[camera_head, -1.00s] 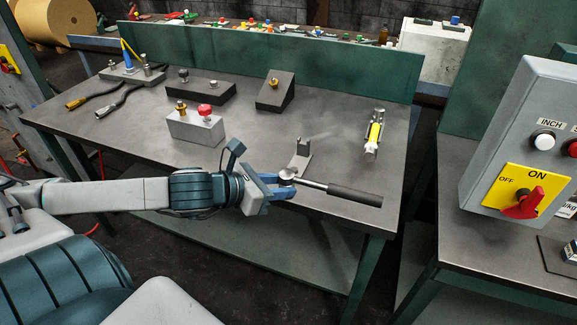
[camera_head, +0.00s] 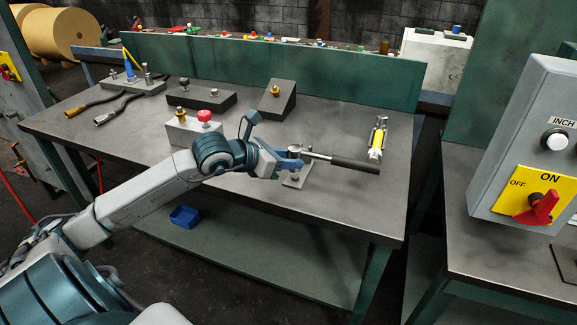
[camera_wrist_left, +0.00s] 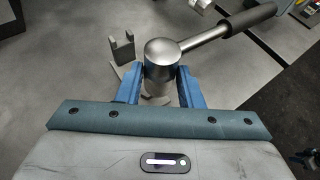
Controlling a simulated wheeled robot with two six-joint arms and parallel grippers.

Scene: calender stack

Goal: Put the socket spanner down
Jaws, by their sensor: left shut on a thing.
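The socket spanner (camera_head: 340,160) has a round metal head, a steel shaft and a dark grip, and points right across the bench. My left gripper (camera_head: 291,160) is shut on its head. In the left wrist view the spanner (camera_wrist_left: 205,38) shows its head between the blue fingers of my left gripper (camera_wrist_left: 160,85). A small grey forked stand (camera_head: 297,180) is on the bench just below the head in the head view. The forked stand also shows beyond the fingers in the left wrist view (camera_wrist_left: 122,46). I cannot tell whether spanner and stand touch. My right gripper is not in view.
The bench (camera_head: 240,205) has free room in front and at right. A yellow tool in a holder (camera_head: 377,140) stands at right.

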